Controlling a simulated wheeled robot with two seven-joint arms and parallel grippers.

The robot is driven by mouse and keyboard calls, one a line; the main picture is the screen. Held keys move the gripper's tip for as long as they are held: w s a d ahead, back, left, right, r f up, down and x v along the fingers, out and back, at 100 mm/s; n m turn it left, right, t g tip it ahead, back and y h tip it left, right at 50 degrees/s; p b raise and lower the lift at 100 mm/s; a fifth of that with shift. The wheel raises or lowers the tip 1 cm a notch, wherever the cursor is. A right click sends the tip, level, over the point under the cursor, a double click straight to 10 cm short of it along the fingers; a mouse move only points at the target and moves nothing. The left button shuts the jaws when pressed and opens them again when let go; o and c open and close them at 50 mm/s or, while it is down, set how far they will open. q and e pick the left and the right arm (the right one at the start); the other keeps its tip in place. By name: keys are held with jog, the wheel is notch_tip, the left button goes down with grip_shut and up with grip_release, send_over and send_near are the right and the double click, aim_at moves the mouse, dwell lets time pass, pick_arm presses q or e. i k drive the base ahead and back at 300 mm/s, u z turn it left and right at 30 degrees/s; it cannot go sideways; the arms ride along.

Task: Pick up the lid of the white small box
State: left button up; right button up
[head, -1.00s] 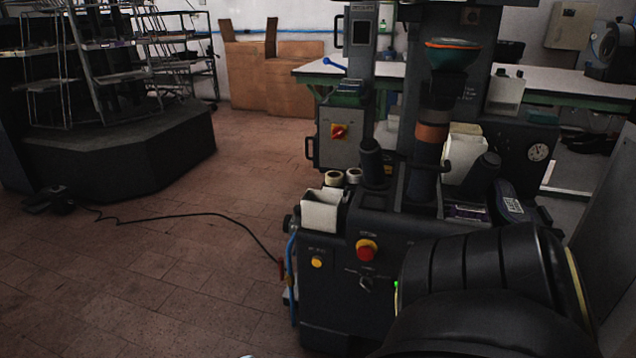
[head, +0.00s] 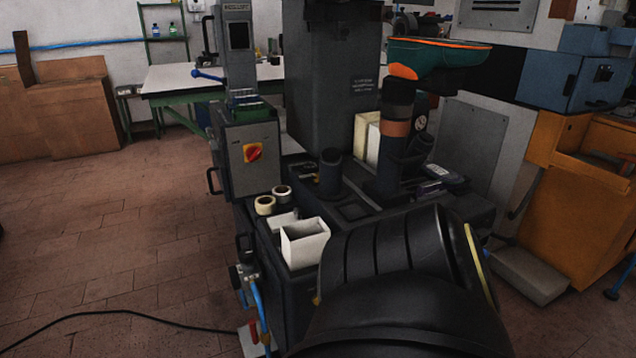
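The white small box (head: 304,248) stands upright on the near left corner of the dark machine's top in the head view. Its top looks open, with a grey inside showing. A small pale flat piece (head: 282,222) lies just behind it; I cannot tell whether this is the lid. My black arm (head: 405,270) fills the lower right and hides part of the machine beside the box. Neither of my grippers shows.
Two tape rolls (head: 265,205) sit behind the box. A black cylinder (head: 330,172) and a tall column (head: 393,140) rise from the machine (head: 350,208). An orange cabinet (head: 575,190) stands right. Open tiled floor (head: 130,220) lies left, crossed by a cable.

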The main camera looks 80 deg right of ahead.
aim_at(276, 223)
jog(key=z, duration=1)
jog(key=i, duration=0.8)
jog(key=z, duration=0.8)
